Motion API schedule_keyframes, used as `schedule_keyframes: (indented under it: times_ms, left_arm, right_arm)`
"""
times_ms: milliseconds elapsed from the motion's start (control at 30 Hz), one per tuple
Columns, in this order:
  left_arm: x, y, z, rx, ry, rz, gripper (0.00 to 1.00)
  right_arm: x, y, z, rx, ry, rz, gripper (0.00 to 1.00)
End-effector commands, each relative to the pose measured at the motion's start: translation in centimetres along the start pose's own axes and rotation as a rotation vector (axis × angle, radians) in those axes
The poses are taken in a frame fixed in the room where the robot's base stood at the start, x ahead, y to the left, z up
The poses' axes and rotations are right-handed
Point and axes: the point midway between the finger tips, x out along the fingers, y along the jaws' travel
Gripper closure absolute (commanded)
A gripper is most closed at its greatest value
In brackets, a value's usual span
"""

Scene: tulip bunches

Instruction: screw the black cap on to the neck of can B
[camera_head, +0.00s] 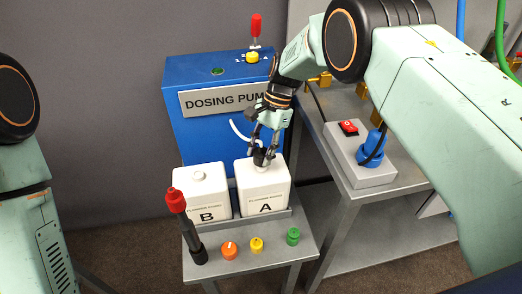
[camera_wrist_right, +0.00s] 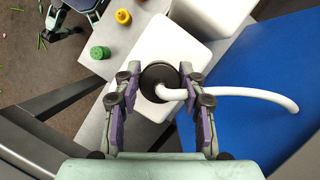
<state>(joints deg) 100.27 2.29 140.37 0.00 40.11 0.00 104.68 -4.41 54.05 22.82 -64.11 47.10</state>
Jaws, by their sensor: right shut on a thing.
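The black cap (camera_head: 263,158) sits at the top of white can A (camera_head: 265,192), over its neck. In the right wrist view the cap (camera_wrist_right: 153,78) is a round black disc with a white hose (camera_wrist_right: 250,93) coming out of it. My right gripper (camera_head: 262,150) is shut on the cap from above, one finger on either side; its jaws show in the wrist view (camera_wrist_right: 160,82).
The blue dosing pump (camera_head: 190,140) stands behind the cans. The grey stand (camera_head: 263,256) carries a red-topped black lever (camera_head: 190,230) in front of can B, and orange, yellow and green knobs (camera_head: 293,237). A grey table (camera_head: 350,190) with a red switch box stands right.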

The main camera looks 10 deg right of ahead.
Motion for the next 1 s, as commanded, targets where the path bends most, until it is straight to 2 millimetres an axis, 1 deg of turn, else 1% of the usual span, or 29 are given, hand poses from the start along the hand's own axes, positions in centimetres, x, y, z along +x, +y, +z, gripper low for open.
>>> schedule_keyframes:
  times_ms: [700, 1000]
  left_arm:
    - [-2.9, 0.0, 0.0, 0.000, 0.000, 0.000, 0.36]
    - [-3.0, 0.0, 0.0, 0.000, 0.000, 0.000, 0.36]
  right_arm:
    - [-3.5, 0.0, 1.4, 0.000, 0.000, 0.000, 0.89]
    - [-3.6, 0.0, 1.5, 0.000, 0.000, 0.000, 0.89]
